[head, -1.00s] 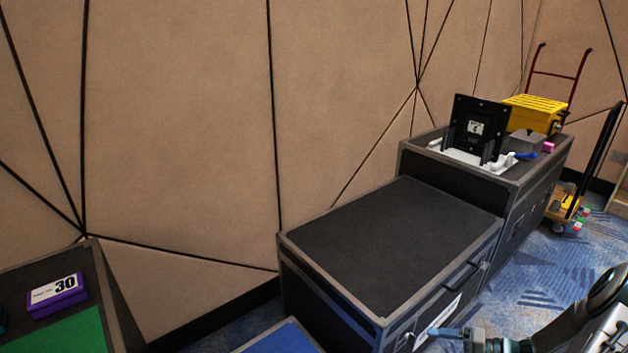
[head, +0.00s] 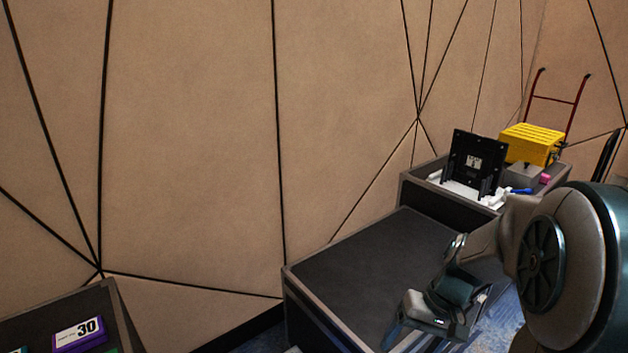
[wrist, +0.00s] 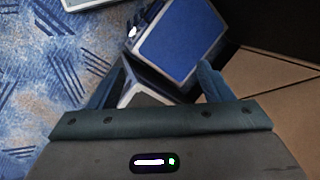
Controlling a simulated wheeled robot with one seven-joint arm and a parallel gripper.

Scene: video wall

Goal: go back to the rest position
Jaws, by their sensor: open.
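My gripper (wrist: 158,88) is open in the wrist view, its two teal fingers spread well apart. Nothing is seen held in it. Below and between the fingers lie a dark box with pale edges (wrist: 146,78) and a blue-topped box (wrist: 180,40). In the head view my arm comes in from the right and bends down, with the gripper end in front of the low black case (head: 375,265). The fingertips are partly hidden or cut off there, and I cannot tell their height above the floor.
The higher black case (head: 415,187) behind carries a black panel device (head: 474,162) and a yellow box (head: 531,145). A red hand truck (head: 553,99) stands at the wall. A purple box marked 30 (head: 80,336) is at lower left. Patterned blue carpet (wrist: 60,70) is open floor.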

